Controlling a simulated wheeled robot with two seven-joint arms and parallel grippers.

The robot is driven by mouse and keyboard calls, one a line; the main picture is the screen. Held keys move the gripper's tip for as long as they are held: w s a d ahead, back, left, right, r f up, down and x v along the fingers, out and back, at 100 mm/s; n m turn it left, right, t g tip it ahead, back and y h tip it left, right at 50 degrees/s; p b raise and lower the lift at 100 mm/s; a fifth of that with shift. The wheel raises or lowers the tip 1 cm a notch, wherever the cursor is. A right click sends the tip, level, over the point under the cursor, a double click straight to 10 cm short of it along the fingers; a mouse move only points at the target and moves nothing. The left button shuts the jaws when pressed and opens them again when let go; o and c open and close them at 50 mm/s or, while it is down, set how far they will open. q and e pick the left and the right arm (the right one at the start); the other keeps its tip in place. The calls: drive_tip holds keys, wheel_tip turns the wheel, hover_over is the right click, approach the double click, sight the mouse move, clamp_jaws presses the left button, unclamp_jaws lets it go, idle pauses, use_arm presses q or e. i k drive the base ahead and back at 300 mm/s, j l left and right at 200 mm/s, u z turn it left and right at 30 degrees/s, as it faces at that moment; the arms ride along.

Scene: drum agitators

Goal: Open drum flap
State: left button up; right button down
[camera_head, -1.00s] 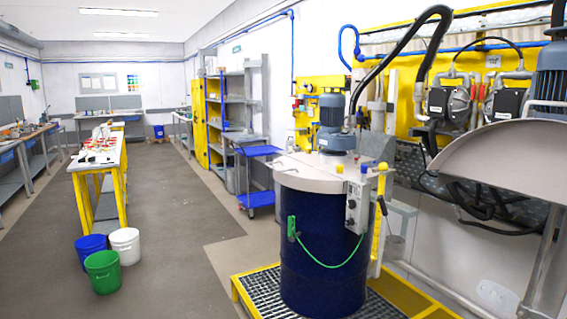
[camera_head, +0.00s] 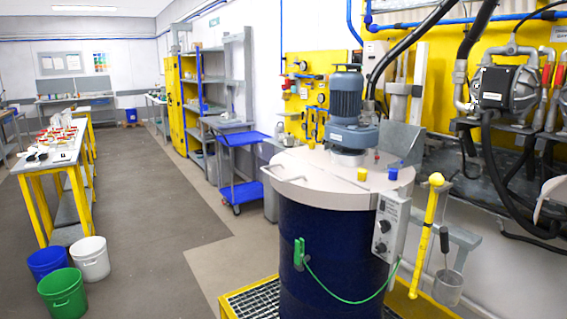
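A dark blue drum (camera_head: 325,250) stands upright in front of me, right of centre. Its round light-grey lid (camera_head: 325,178) lies flat on top, with a wire handle (camera_head: 283,174) at its left edge. A blue-grey agitator motor (camera_head: 347,105) stands on the lid. A yellow knob (camera_head: 362,174) and a blue knob (camera_head: 393,172) sit on the lid's front right part. The flap's own outline cannot be told from the lid. A grey control box (camera_head: 389,228) hangs on the drum's right side. Neither of my grippers is in view.
A yellow-edged grate (camera_head: 255,303) lies under the drum. A yellow post (camera_head: 428,235) and a hanging metal cup (camera_head: 448,287) are at its right. Green (camera_head: 63,294), blue (camera_head: 48,262) and white (camera_head: 90,259) buckets stand at left. The floor between buckets and grate is clear.

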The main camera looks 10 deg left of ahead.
sight(298, 181)
drive_tip(key=i+j+z, duration=0.25)
drive_tip(key=i+j, duration=0.55)
